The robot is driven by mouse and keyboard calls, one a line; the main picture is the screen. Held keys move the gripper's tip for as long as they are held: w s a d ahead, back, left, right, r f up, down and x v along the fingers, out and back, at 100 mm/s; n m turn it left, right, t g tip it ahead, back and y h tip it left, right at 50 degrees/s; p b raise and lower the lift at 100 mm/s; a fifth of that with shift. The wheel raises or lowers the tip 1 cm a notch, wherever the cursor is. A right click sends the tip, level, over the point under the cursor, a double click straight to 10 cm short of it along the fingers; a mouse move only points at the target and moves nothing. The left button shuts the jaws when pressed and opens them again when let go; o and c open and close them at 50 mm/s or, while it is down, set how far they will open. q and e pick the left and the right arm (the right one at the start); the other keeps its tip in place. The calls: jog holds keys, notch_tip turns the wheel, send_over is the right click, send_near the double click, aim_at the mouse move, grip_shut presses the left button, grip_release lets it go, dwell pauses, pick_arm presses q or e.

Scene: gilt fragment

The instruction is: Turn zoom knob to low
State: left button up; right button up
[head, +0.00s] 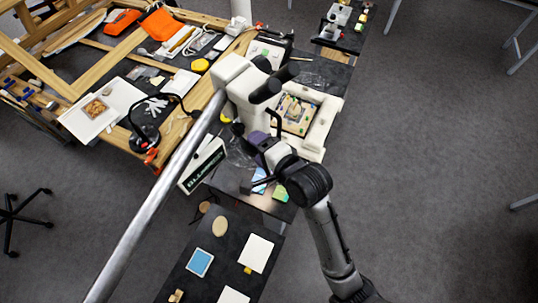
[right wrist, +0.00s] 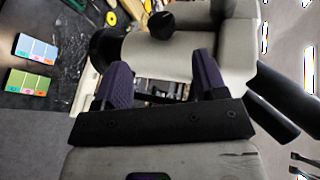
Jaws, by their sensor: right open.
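A white microscope (head: 238,82) with black eyepieces stands on the dark bench; its pale head also fills the upper middle of the right wrist view (right wrist: 190,50). In that view a large round black knob (right wrist: 104,46) sticks out on the head's left side, and a smaller black knob (right wrist: 161,23) sits above it. I cannot tell which one is the zoom knob. My right gripper (head: 260,138) is beside the microscope. Its purple fingers (right wrist: 160,84) are apart with nothing held between them, just below the head in the wrist view. My left gripper is not in view.
A framed gilt piece (head: 296,114) lies on the white stage under the microscope. Color cards (right wrist: 32,65) lie on the bench at left. A silver pole (head: 160,200) crosses the head view. A wooden frame and tools crowd the left table. Open floor lies at right.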

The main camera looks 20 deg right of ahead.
jog(key=shift+v, duration=1.8)
jog(key=shift+f+b, duration=0.1)
jog(key=shift+b, duration=0.2)
